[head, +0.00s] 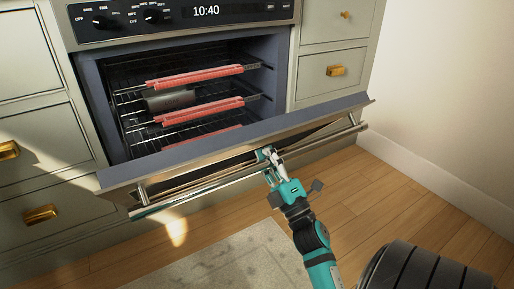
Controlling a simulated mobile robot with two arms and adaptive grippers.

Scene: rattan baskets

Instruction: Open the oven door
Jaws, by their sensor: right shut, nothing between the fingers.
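The oven (190,88) is built into the cabinets under a dark control panel (180,14). Its door (230,137) is tilted outward and down, partly open, with the racks inside showing. A metal bar handle (215,187) runs along the door's outer face. My right gripper (267,155) is at the door's top edge and handle, right of the middle, its fingers shut with nothing seen between them. Whether it touches the door is hard to tell. My left gripper is not in view.
Racks with red edge strips (195,75) are inside the oven. Drawers with brass pulls (335,70) flank it on both sides. A grey rug (225,262) lies on the wooden floor (370,195) in front. A white wall (450,90) stands at the right.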

